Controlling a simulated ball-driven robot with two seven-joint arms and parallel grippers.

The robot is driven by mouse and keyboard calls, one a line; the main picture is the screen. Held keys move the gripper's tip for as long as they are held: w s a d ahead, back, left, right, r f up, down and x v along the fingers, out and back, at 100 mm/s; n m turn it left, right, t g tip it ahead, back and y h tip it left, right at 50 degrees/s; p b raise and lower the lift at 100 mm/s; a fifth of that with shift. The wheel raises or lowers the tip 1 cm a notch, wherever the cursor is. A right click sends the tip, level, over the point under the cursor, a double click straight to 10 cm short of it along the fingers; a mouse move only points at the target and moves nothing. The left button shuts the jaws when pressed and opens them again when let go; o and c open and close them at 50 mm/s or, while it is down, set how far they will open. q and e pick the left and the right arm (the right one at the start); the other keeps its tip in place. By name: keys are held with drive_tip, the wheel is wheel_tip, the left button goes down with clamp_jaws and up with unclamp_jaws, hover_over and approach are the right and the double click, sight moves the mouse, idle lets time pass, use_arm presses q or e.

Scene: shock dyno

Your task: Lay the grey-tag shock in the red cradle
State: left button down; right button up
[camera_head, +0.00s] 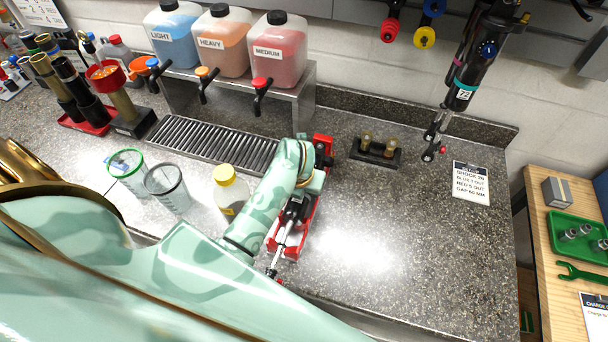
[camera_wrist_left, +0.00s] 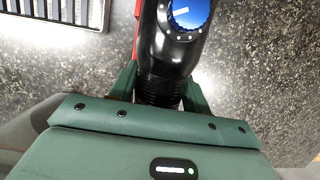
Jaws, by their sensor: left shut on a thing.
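A black shock with a blue knob (camera_wrist_left: 185,14) and black ribbed section is between the fingers of my left gripper (camera_wrist_left: 163,95). In the head view its black body (camera_head: 294,208) and silver shaft (camera_head: 283,238) lie lengthwise over the red cradle (camera_head: 275,245). My left forearm and wrist cover much of the shock and the cradle's middle. The cradle's far end (camera_head: 323,142) shows beyond the wrist. No grey tag is visible. I cannot tell whether the shock rests in the cradle or is just above it. My right gripper is not in view.
A yellow-capped bottle (camera_head: 226,190) and two clear cups (camera_head: 167,187) stand left of the cradle. A drain grate (camera_head: 215,143) lies behind them. A small black holder (camera_head: 375,152) stands to the right. Another shock (camera_head: 468,80) hangs at upper right.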

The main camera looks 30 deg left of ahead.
use_arm(q)
drive_tip(key=shift+r, duration=0.1)
drive_tip(key=c, duration=0.6)
unclamp_jaws()
drive_tip(key=shift+s, duration=0.1)
drive_tip(key=p+v, duration=0.4)
drive_tip(key=v, duration=1.2)
drive_tip(key=shift+r, duration=0.1)
